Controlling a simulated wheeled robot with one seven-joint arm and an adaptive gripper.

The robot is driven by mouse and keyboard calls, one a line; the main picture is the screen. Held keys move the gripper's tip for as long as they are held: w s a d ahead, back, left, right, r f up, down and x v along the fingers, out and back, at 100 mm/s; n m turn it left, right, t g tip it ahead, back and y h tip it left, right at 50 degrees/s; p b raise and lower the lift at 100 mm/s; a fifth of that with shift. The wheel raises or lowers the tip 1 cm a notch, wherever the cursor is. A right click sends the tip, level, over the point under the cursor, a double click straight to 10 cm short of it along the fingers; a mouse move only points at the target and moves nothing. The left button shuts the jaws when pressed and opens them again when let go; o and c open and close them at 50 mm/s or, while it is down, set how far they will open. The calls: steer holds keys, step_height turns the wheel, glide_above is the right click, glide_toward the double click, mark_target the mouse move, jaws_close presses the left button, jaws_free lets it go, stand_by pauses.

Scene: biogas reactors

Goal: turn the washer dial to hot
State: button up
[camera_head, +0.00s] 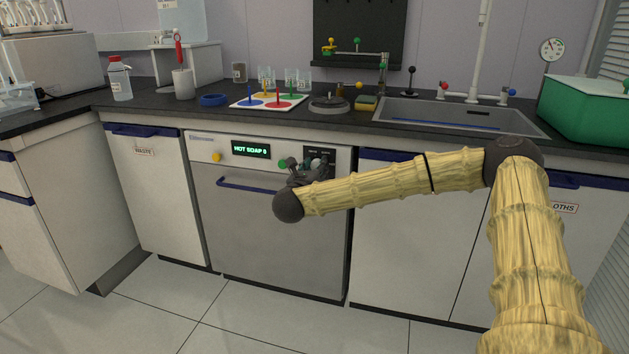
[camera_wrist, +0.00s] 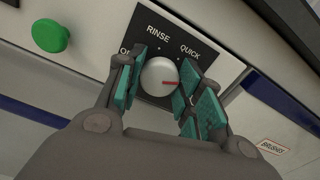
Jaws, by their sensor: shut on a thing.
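The washer (camera_head: 265,230) is a grey front-panel machine under the counter, with a lit display (camera_head: 250,150) that seems to read "HOT SOAP" and one more character. Its round silver dial (camera_wrist: 158,77) sits on a black plate in the wrist view. "RINSE" and "QUICK" show above the dial, and a partly hidden label starting with "O" is at left. My gripper (camera_wrist: 163,86) is shut on the dial, green pads on either side. In the head view, my gripper (camera_head: 303,174) largely hides the dial.
A green button (camera_wrist: 50,36) is left of the dial, and a yellow button (camera_head: 216,156) is farther left on the panel. A blue door handle (camera_head: 240,184) runs below. The counter (camera_head: 130,97) above holds a sink (camera_head: 450,112) and lab items. The floor in front is clear.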

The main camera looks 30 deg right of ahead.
steer(key=shift+o, duration=0.2)
steer(key=m+b, duration=0.2)
steer(key=b, duration=0.1)
steer(key=shift+s+d+f+m, duration=0.1)
steer(key=shift+d+f+m, duration=0.05)
steer(key=shift+f+m, duration=0.2)
steer(key=shift+r+m+b, duration=0.15)
steer(key=shift+m+b, duration=1)
steer(key=shift+b, duration=0.1)
steer(key=shift+c, duration=0.2)
steer(key=shift+r, duration=0.1)
steer(key=o, duration=1)
steer(key=shift+o, duration=0.2)
steer(key=v, duration=1.2)
